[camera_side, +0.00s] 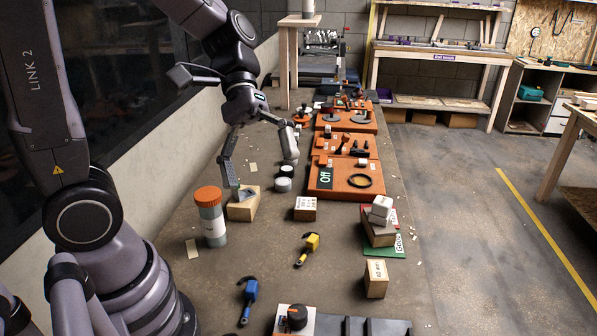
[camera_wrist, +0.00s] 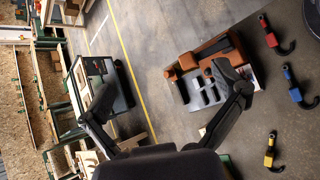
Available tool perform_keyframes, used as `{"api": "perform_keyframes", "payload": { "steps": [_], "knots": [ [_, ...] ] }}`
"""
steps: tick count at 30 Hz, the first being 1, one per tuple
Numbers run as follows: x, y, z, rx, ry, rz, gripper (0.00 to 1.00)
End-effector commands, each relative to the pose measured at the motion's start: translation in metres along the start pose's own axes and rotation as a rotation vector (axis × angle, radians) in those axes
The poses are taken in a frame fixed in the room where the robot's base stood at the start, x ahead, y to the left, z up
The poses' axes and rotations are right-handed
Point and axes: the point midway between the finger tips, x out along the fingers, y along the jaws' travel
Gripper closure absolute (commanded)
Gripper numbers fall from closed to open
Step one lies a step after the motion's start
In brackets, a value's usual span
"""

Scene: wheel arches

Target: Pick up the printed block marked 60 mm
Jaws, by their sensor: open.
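A light wooden block (camera_side: 376,279) with dark print on its top edge stands at the front right of the bench in the side view. The print looks like 60 mm, but it is small and seen at an angle. A second printed block (camera_side: 305,208) sits near the bench's middle; its lettering is too small to read. A plain-looking wooden block (camera_side: 243,204) lies just below my gripper's left finger. My gripper (camera_side: 263,174) is open and empty over the left part of the bench, away from the 60 mm block. Its spread fingers also show in the wrist view (camera_wrist: 163,80).
An orange-capped jar (camera_side: 209,216) stands left of the blocks. Yellow (camera_side: 308,248) and blue (camera_side: 249,297) hooked tools lie in front. Orange trays (camera_side: 345,178) line the back. A dark slotted tray (camera_side: 365,327) sits at the front.

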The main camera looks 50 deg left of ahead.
Motion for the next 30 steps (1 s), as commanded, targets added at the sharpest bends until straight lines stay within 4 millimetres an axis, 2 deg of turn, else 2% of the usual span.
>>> {"api": "perform_keyframes", "payload": {
  "steps": [1,5,6,8,9,11,12,14,15,18,21,25,30],
  "knots": [
    [0.011,0.014,-0.011,-0.087,-0.092,0.08,0.04],
    [0.029,0.05,-0.047,-0.297,-0.268,0.318,0.04],
    [0.034,0.059,-0.062,-0.363,-0.309,0.394,0.04],
    [0.041,0.07,-0.087,-0.462,-0.36,0.509,0.04],
    [0.046,0.074,-0.106,-0.528,-0.385,0.586,0.04],
    [0.055,0.077,-0.137,-0.628,-0.409,0.701,0.04],
    [0.061,0.075,-0.158,-0.693,-0.415,0.777,0.04],
    [0.071,0.068,-0.192,-0.789,-0.406,0.891,0.04],
    [0.079,0.06,-0.213,-0.851,-0.392,0.964,0.04],
    [0.097,0.031,-0.262,-0.981,-0.325,1.128,0.04],
    [0.113,-0.002,-0.297,-1.075,-0.239,1.249,0.04],
    [0.126,-0.034,-0.32,-1.139,-0.147,1.338,0.04],
    [0.135,-0.052,-0.333,-1.161,-0.103,1.373,0.04]
  ]
}}
